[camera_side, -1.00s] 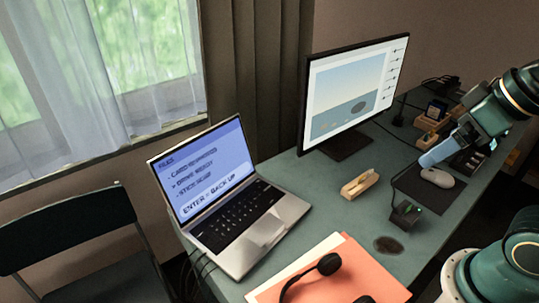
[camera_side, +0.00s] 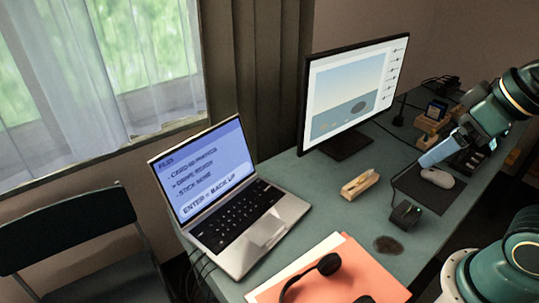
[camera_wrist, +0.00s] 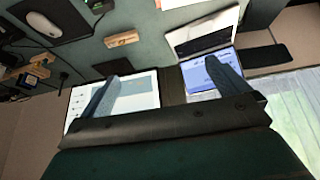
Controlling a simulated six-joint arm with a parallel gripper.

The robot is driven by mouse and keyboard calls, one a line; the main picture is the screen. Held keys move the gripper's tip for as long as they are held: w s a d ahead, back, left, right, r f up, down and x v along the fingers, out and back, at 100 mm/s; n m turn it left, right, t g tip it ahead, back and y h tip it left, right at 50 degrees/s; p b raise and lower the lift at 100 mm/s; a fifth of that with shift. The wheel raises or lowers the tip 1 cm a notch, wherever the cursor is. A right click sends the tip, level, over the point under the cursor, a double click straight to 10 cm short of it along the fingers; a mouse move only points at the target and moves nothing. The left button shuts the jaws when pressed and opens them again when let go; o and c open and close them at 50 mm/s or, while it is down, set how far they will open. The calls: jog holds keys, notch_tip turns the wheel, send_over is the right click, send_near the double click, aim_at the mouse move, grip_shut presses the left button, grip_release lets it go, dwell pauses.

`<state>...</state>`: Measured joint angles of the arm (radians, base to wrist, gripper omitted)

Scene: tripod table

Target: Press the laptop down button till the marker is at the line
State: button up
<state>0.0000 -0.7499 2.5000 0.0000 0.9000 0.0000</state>
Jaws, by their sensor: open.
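The open laptop (camera_side: 262,232) stands at the left of the desk, its keys facing up. Its blue screen (camera_side: 203,166) shows a short list under a heading, with "ENTER = BACK UP" at the bottom. A small marker seems to stand before the middle line, "DRIVE READY"; the text is blurred. I cannot single out the down button. The laptop also shows in the wrist view (camera_wrist: 203,42). My gripper (camera_side: 424,163) is over the right part of the desk near the mouse, well away from the laptop. In the wrist view its two blue fingers (camera_wrist: 162,68) are apart with nothing between them.
A monitor (camera_side: 350,95) stands at the back. A wooden block (camera_side: 360,184), a small black device (camera_side: 405,213) and a mouse (camera_side: 437,177) lie right of the laptop. A headset (camera_side: 328,264) rests on orange and white folders (camera_side: 358,272) in front. Cables hang at the left edge.

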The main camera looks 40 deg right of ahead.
grip_shut()
dwell(0.5)
dwell(1.3)
